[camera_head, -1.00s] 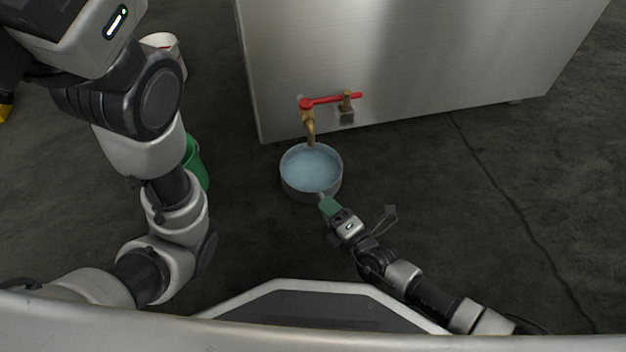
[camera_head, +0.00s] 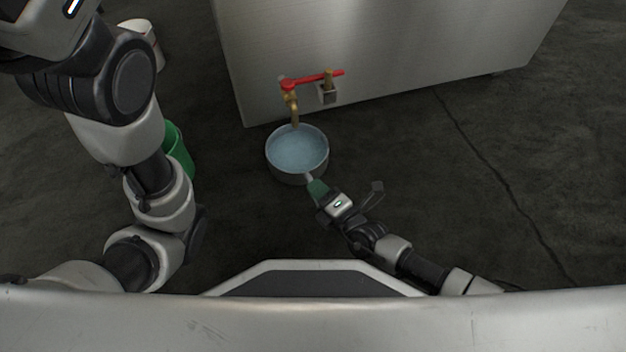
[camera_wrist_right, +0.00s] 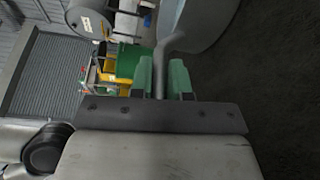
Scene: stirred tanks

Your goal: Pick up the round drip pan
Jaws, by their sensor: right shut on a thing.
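The round drip pan (camera_head: 297,178) is grey with pale blue liquid in it, below the brass tap (camera_head: 293,103) in the head view. It looks level; I cannot tell whether it is clear of the floor. Its side (camera_wrist_right: 207,18) shows at the top of the right wrist view, with a bent grey handle (camera_wrist_right: 160,68) running down from it. My right gripper (camera_head: 313,183) has green fingers shut on that handle, one finger on each side (camera_wrist_right: 160,80). My left arm shows at the left of the head view, but its gripper is out of frame.
A large steel tank (camera_head: 380,50) stands behind the pan, with a red tap lever (camera_head: 312,79) over it. The floor at right is clear.

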